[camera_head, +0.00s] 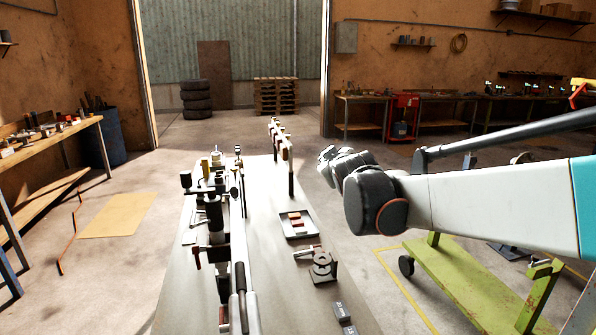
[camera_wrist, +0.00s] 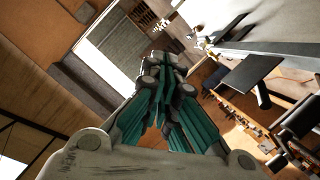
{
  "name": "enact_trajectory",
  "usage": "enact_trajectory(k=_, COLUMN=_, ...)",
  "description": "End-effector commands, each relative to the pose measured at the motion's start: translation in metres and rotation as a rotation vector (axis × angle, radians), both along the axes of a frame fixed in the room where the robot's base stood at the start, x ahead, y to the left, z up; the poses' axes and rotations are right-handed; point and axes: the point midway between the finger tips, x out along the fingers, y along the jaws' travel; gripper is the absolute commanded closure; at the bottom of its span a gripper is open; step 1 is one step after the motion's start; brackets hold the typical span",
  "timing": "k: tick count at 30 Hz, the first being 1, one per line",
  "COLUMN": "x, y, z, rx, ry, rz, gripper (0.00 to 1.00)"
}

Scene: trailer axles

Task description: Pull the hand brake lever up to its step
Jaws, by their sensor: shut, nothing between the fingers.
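The trailer drawbar assembly (camera_head: 237,225) lies lengthwise along the grey table (camera_head: 280,290) in the head view. Several upright parts and knobs stand at its far end. A dark grip-like bar (camera_head: 240,278) lies along its near end; I cannot tell for sure whether it is the hand brake lever. My gripper (camera_head: 326,158) is raised to the right of the table, apart from the drawbar. In the wrist view my gripper (camera_wrist: 160,68) has its teal-sided fingers together and empty. The lever cannot be made out in the wrist view.
A black tray (camera_head: 285,232) with red pieces and a dark round bracket (camera_head: 323,266) lie on the table's right side. A stand with a bar (camera_head: 280,135) rises at its far end. A green trolley (camera_head: 465,295) stands right. A workbench (camera_head: 60,150) stands left.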

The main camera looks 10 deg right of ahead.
Motion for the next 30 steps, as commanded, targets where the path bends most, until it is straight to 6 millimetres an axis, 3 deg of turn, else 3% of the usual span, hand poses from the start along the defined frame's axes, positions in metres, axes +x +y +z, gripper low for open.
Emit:
enact_trajectory(k=1, x=-0.071, y=0.009, z=0.001, rx=-0.048, ry=-0.047, rz=0.026, gripper=1.0)
enact_trajectory(k=9, x=0.025, y=0.016, z=0.034, rx=-0.338, ry=-0.312, rz=0.136, gripper=1.0)
enact_trajectory(k=17, x=0.093, y=0.036, z=0.03, rx=-0.618, ry=-0.561, rz=0.246, gripper=1.0)
enact_trajectory(k=23, x=0.125, y=0.06, z=-0.001, rx=-0.826, ry=-0.755, rz=0.337, gripper=1.0)
enact_trajectory(k=30, x=0.138, y=0.092, z=-0.071, rx=-1.058, ry=-0.99, rz=0.453, gripper=1.0)
